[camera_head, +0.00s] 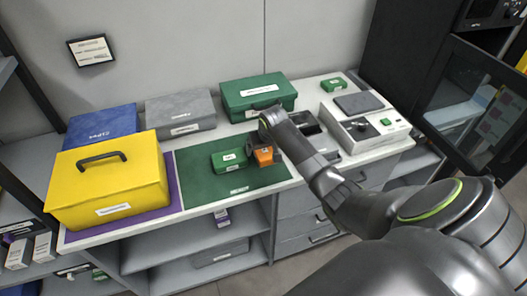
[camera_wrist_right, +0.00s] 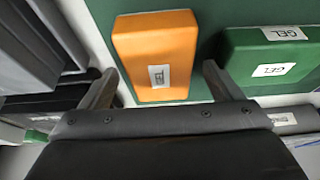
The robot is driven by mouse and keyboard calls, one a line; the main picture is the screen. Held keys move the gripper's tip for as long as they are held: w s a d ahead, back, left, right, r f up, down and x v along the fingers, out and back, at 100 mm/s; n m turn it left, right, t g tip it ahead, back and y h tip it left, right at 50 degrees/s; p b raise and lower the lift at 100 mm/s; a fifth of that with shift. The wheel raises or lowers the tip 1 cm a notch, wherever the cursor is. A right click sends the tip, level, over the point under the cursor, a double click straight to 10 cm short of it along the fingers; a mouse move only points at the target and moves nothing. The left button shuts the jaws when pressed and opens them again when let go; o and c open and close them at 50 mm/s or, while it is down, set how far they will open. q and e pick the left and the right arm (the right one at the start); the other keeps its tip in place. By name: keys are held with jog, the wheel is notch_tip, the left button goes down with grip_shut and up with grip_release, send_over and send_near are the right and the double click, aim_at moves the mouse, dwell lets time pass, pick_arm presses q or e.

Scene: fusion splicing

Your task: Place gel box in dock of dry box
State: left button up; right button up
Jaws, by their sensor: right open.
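An orange box (camera_wrist_right: 156,55) labelled GEL rests on the green mat (camera_head: 195,187); it also shows in the head view (camera_head: 264,155). A green box (camera_wrist_right: 268,58), also labelled GEL, lies beside it on the mat and shows in the head view (camera_head: 229,160). My right gripper (camera_wrist_right: 158,74) is open, its fingertips on either side of the orange box's near part with gaps at both sides. In the head view my right gripper (camera_head: 258,146) is over the mat's right part, partly hiding the orange box. I cannot tell which container is the dry box. My left gripper is out of view.
A yellow case (camera_head: 110,182) stands at left on a purple mat. Blue (camera_head: 101,124), grey (camera_head: 181,113) and green (camera_head: 257,94) cases line the back. A white device (camera_head: 365,125) and a small green box (camera_head: 334,85) are at right. The mat's front left is clear.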

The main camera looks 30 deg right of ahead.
jog(key=shift+f, duration=0.2)
dwell(0.3)
jog(key=c, duration=1.2)
